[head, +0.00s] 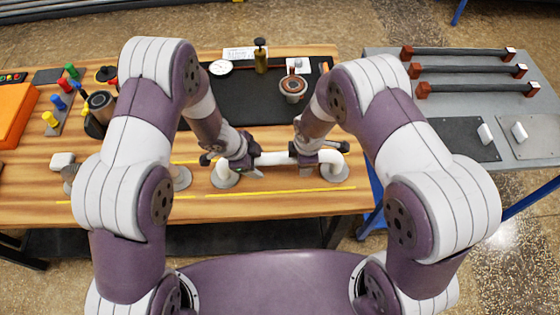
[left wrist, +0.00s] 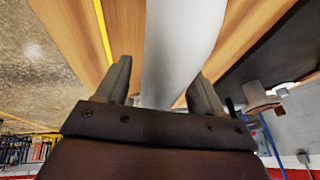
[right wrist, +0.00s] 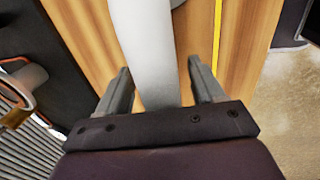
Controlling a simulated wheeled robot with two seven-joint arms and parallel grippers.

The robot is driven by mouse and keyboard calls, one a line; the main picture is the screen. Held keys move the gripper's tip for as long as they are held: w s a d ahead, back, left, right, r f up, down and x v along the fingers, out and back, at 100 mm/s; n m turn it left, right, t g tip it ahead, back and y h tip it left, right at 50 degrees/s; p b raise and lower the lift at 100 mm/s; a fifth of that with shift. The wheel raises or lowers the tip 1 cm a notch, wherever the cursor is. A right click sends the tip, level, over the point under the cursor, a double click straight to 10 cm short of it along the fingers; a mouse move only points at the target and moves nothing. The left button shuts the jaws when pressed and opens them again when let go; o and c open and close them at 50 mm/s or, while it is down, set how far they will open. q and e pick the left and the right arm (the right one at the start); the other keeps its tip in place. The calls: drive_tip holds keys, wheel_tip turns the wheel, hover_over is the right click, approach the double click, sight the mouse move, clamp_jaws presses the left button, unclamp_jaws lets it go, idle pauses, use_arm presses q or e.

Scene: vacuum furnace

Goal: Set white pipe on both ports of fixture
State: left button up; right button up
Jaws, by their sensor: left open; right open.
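The white pipe (head: 272,158) lies across the fixture on the wooden table, its bent ends over the left port (head: 225,178) and the right port (head: 334,172). Whether the ends are fully seated cannot be told. My left gripper (head: 246,166) is open around the left part of the pipe; in the left wrist view the pipe (left wrist: 178,50) runs between its fingers (left wrist: 160,85). My right gripper (head: 305,158) is open around the right part; in the right wrist view the pipe (right wrist: 145,50) passes between its fingers (right wrist: 160,85). Gaps show beside the pipe in both wrist views.
A black mat (head: 255,105) behind the pipe bears a gauge (head: 220,68), a brass part (head: 261,58) and a round fitting (head: 292,88). Colored knobs (head: 60,103) and an orange box (head: 15,112) are at left. A grey table (head: 450,100) with dark bars stands at right.

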use_arm(q)
drive_tip(key=shift+d+f, duration=0.15)
drive_tip(key=shift+f, duration=0.05)
use_arm(e)
drive_tip(key=shift+f, duration=0.25)
use_arm(q)
clamp_jaws()
use_arm(e)
clamp_jaws()
use_arm(q)
drive_tip(key=shift+w+r, duration=0.1)
use_arm(e)
drive_tip(key=shift+w+r, duration=0.1)
